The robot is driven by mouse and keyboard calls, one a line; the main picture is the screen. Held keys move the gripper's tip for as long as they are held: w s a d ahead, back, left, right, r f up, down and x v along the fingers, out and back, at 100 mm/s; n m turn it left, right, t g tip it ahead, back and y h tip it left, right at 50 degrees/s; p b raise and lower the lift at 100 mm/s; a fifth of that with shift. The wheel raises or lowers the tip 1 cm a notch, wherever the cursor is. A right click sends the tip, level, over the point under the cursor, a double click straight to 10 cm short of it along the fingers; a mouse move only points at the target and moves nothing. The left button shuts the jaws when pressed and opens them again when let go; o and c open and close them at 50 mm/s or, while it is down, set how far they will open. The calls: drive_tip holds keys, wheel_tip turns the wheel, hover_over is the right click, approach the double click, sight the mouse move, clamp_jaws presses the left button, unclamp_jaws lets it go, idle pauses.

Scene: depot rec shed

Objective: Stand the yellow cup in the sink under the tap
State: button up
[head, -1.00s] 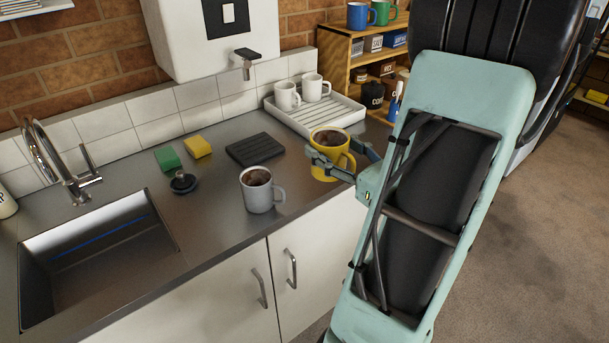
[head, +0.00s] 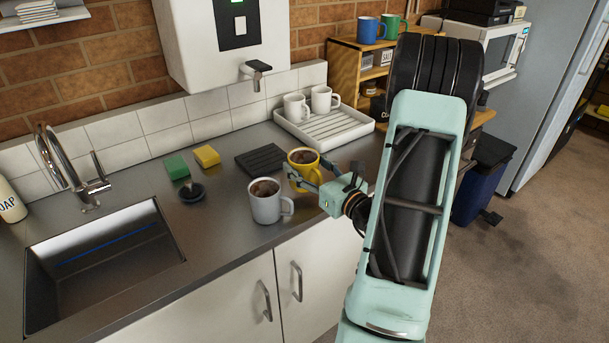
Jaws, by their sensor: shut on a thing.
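The yellow cup (head: 303,176) is upright with dark liquid in it, over the steel counter just behind and right of the grey mug. My gripper (head: 306,172) is shut on it from the right, one finger on each side. I cannot tell whether its base is clear of the counter; the grey mug and the gripper hide part of it.
The grey mug (head: 265,208), holding dark liquid, stands near the counter's front edge, between cup and sink. A black mat (head: 262,159), green sponge (head: 176,167), yellow sponge (head: 207,156) and dark plug (head: 191,192) lie behind. A white rack (head: 350,133) holds white mugs.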

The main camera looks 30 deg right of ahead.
sight(304, 175)
drive_tip(key=shift+w+f, duration=0.15)
drive_tip(key=shift+f, duration=1.5)
drive_tip(key=shift+f+b, duration=0.15)
drive_tip(key=shift+b, duration=0.2)
drive_tip(key=o, duration=1.5)
drive_tip(key=shift+c, duration=0.2)
